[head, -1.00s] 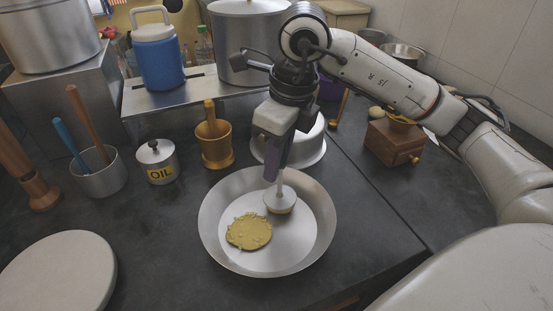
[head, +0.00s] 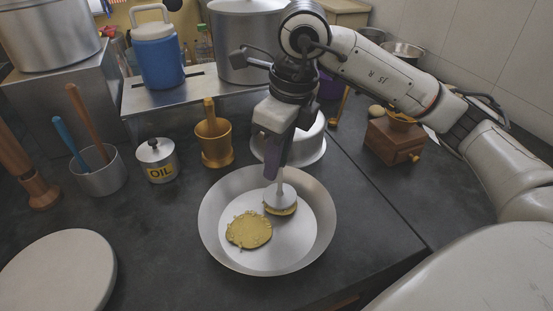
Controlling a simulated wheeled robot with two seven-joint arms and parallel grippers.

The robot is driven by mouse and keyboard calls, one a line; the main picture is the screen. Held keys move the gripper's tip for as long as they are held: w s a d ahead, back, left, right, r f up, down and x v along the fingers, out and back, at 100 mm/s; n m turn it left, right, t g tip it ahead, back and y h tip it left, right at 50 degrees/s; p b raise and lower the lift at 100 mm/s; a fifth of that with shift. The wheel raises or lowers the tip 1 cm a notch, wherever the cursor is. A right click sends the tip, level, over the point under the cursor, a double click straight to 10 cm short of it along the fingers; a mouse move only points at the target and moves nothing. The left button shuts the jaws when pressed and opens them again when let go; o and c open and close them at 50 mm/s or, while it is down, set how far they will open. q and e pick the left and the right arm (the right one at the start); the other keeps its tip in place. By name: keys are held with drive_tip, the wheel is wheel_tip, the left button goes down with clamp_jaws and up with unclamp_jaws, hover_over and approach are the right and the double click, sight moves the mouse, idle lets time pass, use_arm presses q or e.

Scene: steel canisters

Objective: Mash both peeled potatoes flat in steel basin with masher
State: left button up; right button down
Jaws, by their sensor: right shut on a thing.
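The steel basin (head: 215,245) stands on the dark counter in the head view. One potato (head: 249,230) lies in it as a flat, rough-edged yellow disc. The other potato (head: 283,211) is under the masher's plate, and a yellowish edge of it shows along the plate's front. The masher (head: 281,192) is upright, with its round plate touching the potato and its purple handle above. My right gripper (head: 276,140) is shut on the masher's handle, above the basin's back part. My left gripper is not in view.
Behind the basin stand a steel lid-like pan (head: 313,148), a brass mortar (head: 216,152) and an oil can (head: 157,162). A utensil pot (head: 100,180) is at left, with a round pale board (head: 60,275) in front. A wooden grinder (head: 393,142) stands at right. Counter right of the basin is clear.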

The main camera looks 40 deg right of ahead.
drive_tip(key=shift+r, duration=0.45)
drive_tip(key=shift+f, duration=0.15)
drive_tip(key=shift+f+b, duration=0.75)
drive_tip(key=shift+f, duration=0.15)
drive_tip(key=shift+f, duration=0.15)
drive_tip(key=shift+f+b, duration=0.3)
drive_tip(key=shift+b, duration=0.1)
drive_tip(key=shift+r, duration=0.1)
